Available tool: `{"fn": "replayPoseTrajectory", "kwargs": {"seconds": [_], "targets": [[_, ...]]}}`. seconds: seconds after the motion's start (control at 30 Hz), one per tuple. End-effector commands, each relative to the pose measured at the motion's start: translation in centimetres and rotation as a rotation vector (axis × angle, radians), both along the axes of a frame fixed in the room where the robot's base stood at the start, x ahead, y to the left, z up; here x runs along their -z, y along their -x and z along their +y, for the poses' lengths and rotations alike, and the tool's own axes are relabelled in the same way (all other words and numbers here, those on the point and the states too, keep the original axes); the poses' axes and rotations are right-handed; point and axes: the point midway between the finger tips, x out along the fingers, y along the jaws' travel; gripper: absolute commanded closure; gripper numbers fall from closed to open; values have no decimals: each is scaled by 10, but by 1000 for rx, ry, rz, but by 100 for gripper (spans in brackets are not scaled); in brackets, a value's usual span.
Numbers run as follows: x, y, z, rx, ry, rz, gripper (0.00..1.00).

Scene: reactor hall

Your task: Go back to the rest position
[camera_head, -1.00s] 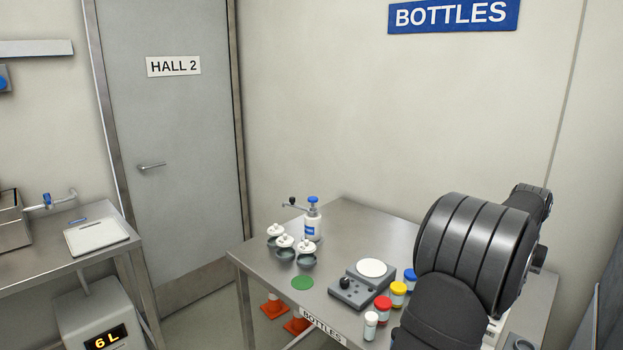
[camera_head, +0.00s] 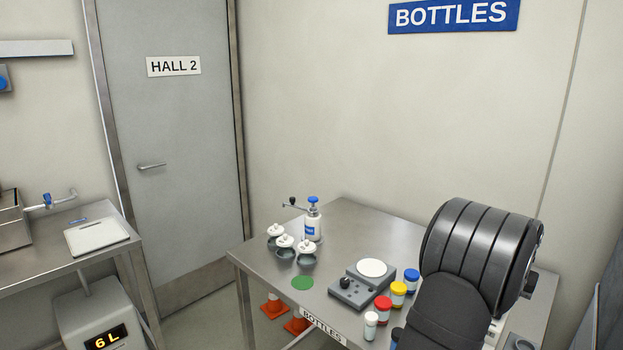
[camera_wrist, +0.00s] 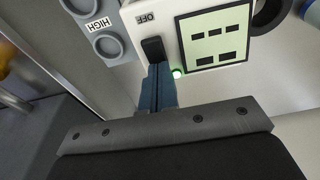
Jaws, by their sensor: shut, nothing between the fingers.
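My gripper (camera_wrist: 158,88) shows in the wrist view as blue-grey fingers held together, with nothing between them. Its tips are close to a black rocker switch (camera_wrist: 153,48) on a white device (camera_wrist: 185,20) with a small lit green lamp (camera_wrist: 177,74) and a pale display. I cannot tell if the tips touch the switch. In the head view my dark arm covers the right part of the bottles table (camera_head: 350,225), and the gripper itself is hidden.
On the table stand a grey stirrer plate (camera_head: 355,290), several colour-capped jars (camera_head: 383,310), a white bottle with a blue top (camera_head: 312,220) and grey cups with white lids (camera_head: 285,247). A green disc (camera_head: 302,283) lies near the front edge. The space above the table's left is free.

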Motion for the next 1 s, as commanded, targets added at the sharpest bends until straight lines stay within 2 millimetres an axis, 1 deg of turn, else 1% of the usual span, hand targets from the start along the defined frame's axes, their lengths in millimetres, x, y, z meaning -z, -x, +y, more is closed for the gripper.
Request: {"fn": "replayPoseTrajectory", "kwargs": {"seconds": [0.33, 0.47, 0.57, 0.8, 0.83, 0.9, 1.0], "targets": [[-2, 0, 0, 0, -1, 1, 100], [-11, 0, 0, 0, 1, -1, 100], [-26, 0, 0, 0, 1, -1, 100], [-73, 0, 0, 0, 2, -2, 100], [-62, 1, 1, 0, -4, 4, 100], [-45, 1, 1, 0, -5, 5, 100], [-25, 1, 1, 0, -4, 4, 100]]}}
